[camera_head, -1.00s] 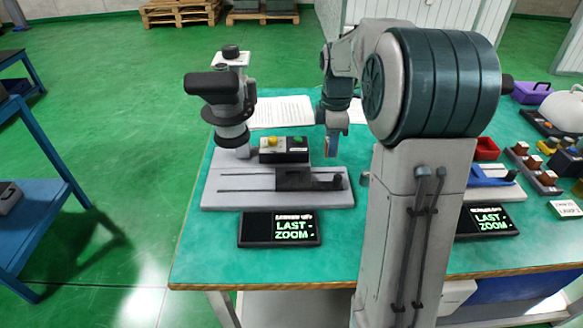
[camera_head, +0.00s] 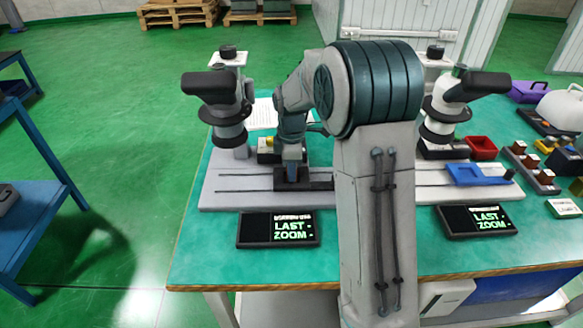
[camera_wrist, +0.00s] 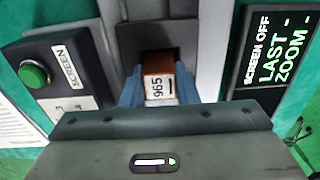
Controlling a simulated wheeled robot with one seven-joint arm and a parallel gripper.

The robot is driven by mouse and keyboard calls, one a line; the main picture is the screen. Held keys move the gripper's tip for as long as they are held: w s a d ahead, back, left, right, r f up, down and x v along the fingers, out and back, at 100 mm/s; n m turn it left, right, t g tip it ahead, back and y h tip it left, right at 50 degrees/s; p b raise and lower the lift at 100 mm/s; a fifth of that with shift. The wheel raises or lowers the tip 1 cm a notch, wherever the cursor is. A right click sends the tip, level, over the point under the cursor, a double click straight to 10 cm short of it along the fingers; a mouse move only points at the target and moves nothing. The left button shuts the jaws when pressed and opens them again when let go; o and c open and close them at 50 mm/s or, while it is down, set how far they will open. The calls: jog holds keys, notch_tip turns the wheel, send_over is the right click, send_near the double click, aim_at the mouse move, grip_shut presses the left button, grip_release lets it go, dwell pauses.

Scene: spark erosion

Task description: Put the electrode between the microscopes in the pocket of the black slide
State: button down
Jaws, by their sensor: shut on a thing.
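My gripper (camera_head: 291,178) is shut on the electrode (camera_wrist: 158,86), a copper-brown block with a white label reading 965. The blue fingers hold it from both sides in the wrist view. It is right at the black slide (camera_head: 320,185) on the left microscope's grey base. In the wrist view the slide (camera_wrist: 128,38) surrounds a dark pocket (camera_wrist: 155,55) just beyond the electrode. I cannot tell whether the electrode's lower end is inside the pocket. The left microscope (camera_head: 222,105) and right microscope (camera_head: 450,105) stand upright.
A control box with a green button (camera_wrist: 33,74) lies close to my gripper. A screen (camera_head: 279,229) stands in front of the left base. A blue slide (camera_head: 480,174) sits on the right base, with a red tray (camera_head: 482,147) behind. The front table strip is clear.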

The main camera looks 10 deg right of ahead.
jog(key=shift+f, duration=0.1)
jog(key=c, duration=1.1)
grip_release()
notch_tip(320, 180, up, 11)
jog(key=s+m, duration=0.5)
jog(key=s, duration=0.4)
jog(key=s+m+t, duration=0.1)
jog(key=s+m, duration=0.4)
jog(key=s, duration=0.3)
jog(key=s+m+t+p, duration=0.1)
jog(key=s+m, duration=0.4)
jog(key=s, duration=0.4)
jog(key=shift+s+a+f+m, duration=0.2)
jog(key=shift+s+f+m, duration=0.15)
jog(key=shift+f+m, duration=0.05)
